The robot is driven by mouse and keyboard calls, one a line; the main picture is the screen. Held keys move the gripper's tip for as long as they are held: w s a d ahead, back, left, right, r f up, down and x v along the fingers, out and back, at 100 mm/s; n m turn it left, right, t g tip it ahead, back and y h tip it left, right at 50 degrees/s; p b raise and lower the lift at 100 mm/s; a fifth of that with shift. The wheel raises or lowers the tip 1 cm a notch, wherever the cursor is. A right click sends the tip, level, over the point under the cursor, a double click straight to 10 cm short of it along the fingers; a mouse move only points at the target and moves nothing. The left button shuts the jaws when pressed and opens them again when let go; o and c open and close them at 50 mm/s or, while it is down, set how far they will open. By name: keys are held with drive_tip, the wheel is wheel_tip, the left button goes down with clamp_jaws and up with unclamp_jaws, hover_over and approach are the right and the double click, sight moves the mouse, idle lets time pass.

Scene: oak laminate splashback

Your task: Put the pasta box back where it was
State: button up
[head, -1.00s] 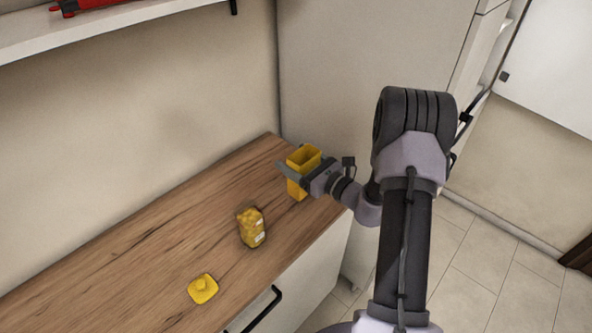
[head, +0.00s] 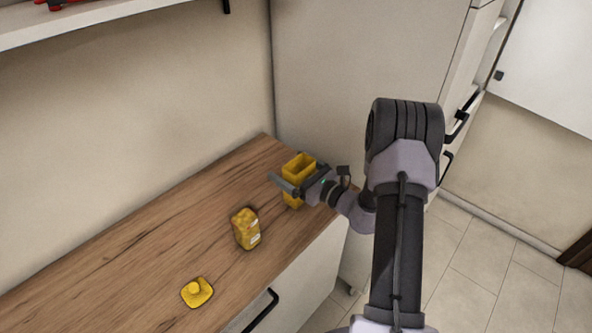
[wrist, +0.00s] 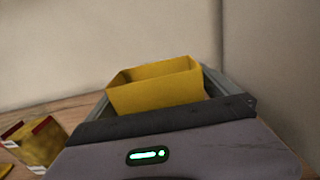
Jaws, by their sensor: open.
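A yellow open-topped box (head: 299,163) stands upright near the far right end of the wooden counter. My gripper (head: 287,174) is open around it, with one finger on each side. In the wrist view the box (wrist: 155,90) sits between the fingers, and its lower part is hidden behind my gripper. A yellow packet with a pasta-like pattern and a pale label (head: 246,229) stands on the counter nearer the middle. It shows with red and white edges at the left of the wrist view (wrist: 40,142). I cannot tell which of the two is the pasta box.
A yellow lid with a knob (head: 197,293) lies on the counter (head: 130,265) near the front. A tall pale cabinet (head: 370,70) stands beyond the counter's far end. A shelf (head: 110,22) hangs above. The counter's left part is clear.

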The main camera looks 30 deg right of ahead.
drive_tip(key=p+v, duration=0.1)
drive_tip(key=v, duration=1.1)
drive_tip(key=shift+p, duration=0.4)
drive_tip(key=shift+s+r, duration=0.1)
